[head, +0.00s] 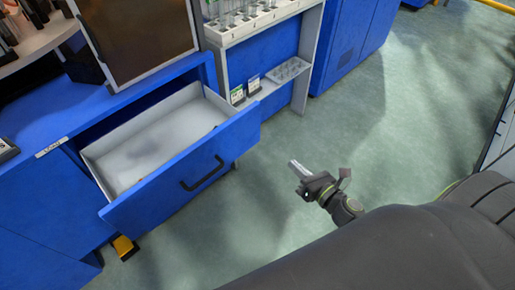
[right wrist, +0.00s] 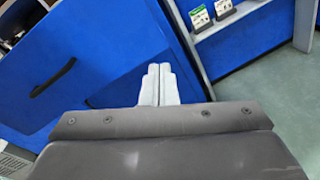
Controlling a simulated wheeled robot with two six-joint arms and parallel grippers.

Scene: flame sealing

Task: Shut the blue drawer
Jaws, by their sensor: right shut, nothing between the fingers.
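The blue drawer (head: 185,178) stands pulled out of the blue cabinet in the head view, with its pale inside showing and a dark handle (head: 202,173) on its front. Its blue front (right wrist: 95,65) and dark handle (right wrist: 53,78) also show in the right wrist view. My right gripper (head: 293,164) is shut and empty, in the air to the right of the drawer front and apart from it in the head view. In the right wrist view its closed fingers (right wrist: 159,72) point toward the blue surfaces. My left gripper is not in view.
A white-framed shelf unit (head: 300,72) with tube racks and small boxes (head: 238,95) stands right of the drawer. A dark panel (head: 135,35) stands on the cabinet top. An orange foot (head: 124,247) shows under the drawer. The green floor (head: 400,110) to the right is clear.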

